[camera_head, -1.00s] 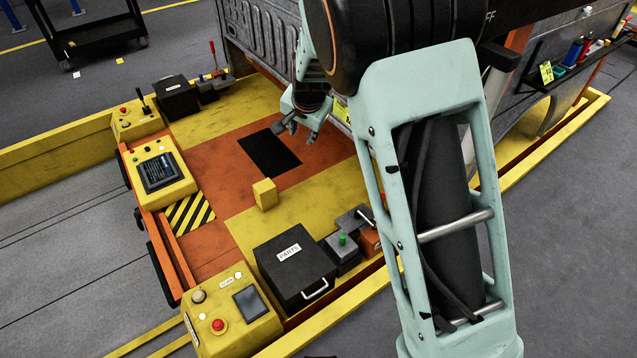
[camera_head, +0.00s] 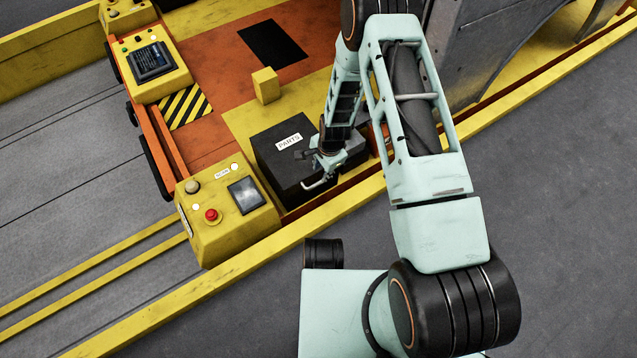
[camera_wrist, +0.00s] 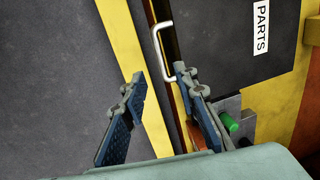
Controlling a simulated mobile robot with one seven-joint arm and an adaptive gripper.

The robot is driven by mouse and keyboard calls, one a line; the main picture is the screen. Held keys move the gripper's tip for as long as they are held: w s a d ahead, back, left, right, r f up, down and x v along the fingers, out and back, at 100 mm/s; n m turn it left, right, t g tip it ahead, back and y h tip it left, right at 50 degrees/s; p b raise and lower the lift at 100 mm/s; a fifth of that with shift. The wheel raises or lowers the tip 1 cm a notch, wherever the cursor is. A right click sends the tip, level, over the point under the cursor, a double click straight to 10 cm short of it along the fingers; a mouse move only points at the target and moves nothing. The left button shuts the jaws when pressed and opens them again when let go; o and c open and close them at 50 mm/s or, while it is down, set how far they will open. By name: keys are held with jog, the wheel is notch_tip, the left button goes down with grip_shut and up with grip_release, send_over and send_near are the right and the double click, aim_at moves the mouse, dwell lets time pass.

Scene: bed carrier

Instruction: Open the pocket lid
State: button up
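The pocket lid is the dark top of a box with a white PARTS label (camera_head: 275,148). It looks shut. Its pale bar handle (camera_head: 318,184) is on the front side. In the wrist view the lid (camera_wrist: 225,50) is at the upper right and the handle (camera_wrist: 157,48) sticks out from its edge. My gripper (camera_head: 314,166) is by the front right corner of the box, close to the handle. In the wrist view my gripper (camera_wrist: 157,83) is open and empty, with its fingers apart and the handle just beyond the fingertips. Whether they touch the handle I cannot tell.
A block with a green button (camera_wrist: 229,121) stands right beside the box, near my right finger. A yellow console (camera_head: 225,215) with a red button is on the box's left. A small yellow block (camera_head: 265,86) stands behind. The yellow rail (camera_head: 340,205) runs in front.

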aim_at(319, 183)
jog(key=f+b, duration=0.1)
jog(key=f, duration=0.2)
jog(key=w+f+b, duration=0.1)
jog(key=f, duration=0.2)
jog(key=a+f+b, duration=0.1)
jog(key=f, duration=0.2)
jog(key=shift+w+f, duration=0.15)
jog(key=shift+w, duration=0.05)
grip_shut()
